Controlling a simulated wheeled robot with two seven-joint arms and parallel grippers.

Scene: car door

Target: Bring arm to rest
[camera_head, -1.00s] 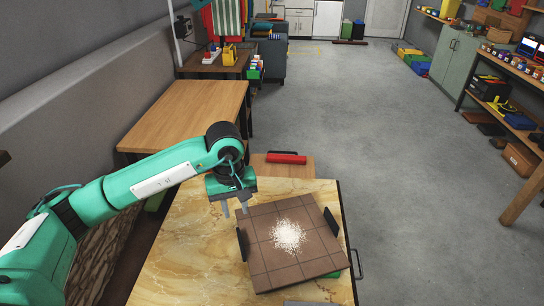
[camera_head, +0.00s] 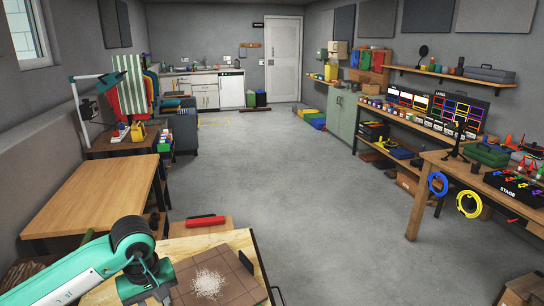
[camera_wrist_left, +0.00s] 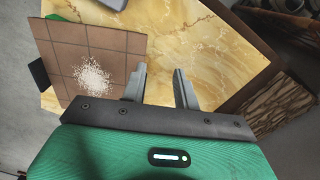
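My left arm comes in from the lower left of the head view, and its gripper (camera_head: 150,297) is over the near worktable, cut off by the bottom edge. In the left wrist view the two fingers of my left gripper (camera_wrist_left: 160,88) stand apart with nothing between them. Below them is the yellow marbled tabletop (camera_wrist_left: 200,40). A brown tiled board (camera_wrist_left: 115,45) with a heap of white grains (camera_wrist_left: 93,75) lies beside the fingers. The board also shows in the head view (camera_head: 238,262). My right gripper is not in view.
A wooden table (camera_head: 95,195) stands at the left, and a red object (camera_head: 206,221) lies behind the near worktable. A long workbench (camera_head: 455,165) with tools and coloured rings runs along the right. The grey floor (camera_head: 290,170) between is clear.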

